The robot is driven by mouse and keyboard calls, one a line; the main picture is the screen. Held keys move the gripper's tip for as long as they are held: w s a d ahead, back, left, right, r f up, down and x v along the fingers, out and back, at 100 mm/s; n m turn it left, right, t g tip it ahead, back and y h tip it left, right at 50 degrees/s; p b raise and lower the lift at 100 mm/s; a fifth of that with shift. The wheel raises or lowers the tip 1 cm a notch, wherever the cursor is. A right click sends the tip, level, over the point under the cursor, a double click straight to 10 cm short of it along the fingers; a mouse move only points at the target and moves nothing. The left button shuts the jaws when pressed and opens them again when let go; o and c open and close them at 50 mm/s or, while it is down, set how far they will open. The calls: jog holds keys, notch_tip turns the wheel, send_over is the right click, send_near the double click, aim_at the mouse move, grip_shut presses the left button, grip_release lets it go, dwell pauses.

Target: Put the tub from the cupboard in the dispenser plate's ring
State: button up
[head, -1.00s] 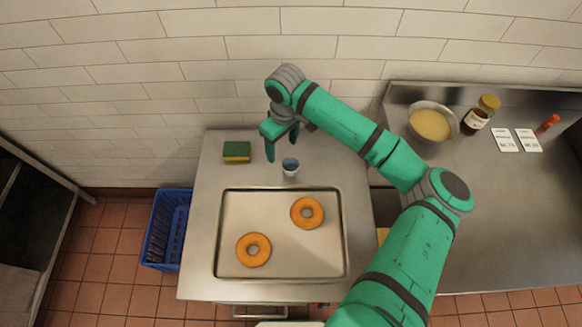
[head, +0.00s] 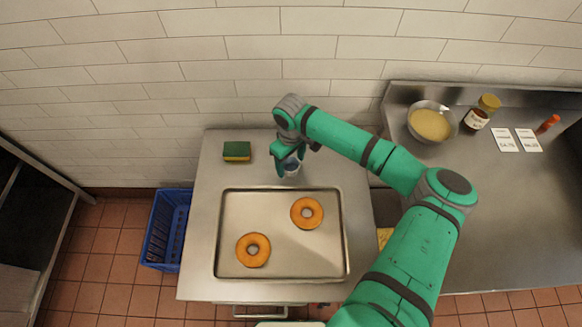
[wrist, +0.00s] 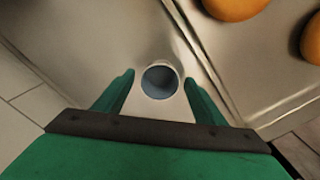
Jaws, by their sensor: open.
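A small round tub (head: 292,170), pale outside with a blue-grey inside, stands upright on the steel worktop just behind the tray. It also shows in the wrist view (wrist: 160,82), centred between my two fingers. My gripper (head: 288,163) is open, with one finger on each side of the tub. In the wrist view my gripper (wrist: 159,79) shows a gap between each finger and the tub. I cannot make out a cupboard or a dispenser plate with a ring for certain.
A metal tray (head: 225,230) with two bagels (head: 307,213) lies in front of the tub. A green and yellow sponge (head: 237,151) is at the back left. A blue crate (head: 167,228) stands left. The right counter holds a bowl (head: 430,123), a jar (head: 480,115) and cards.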

jog(key=shift+f, duration=0.5)
jog(key=c, duration=1)
jog(key=shift+c, duration=0.6)
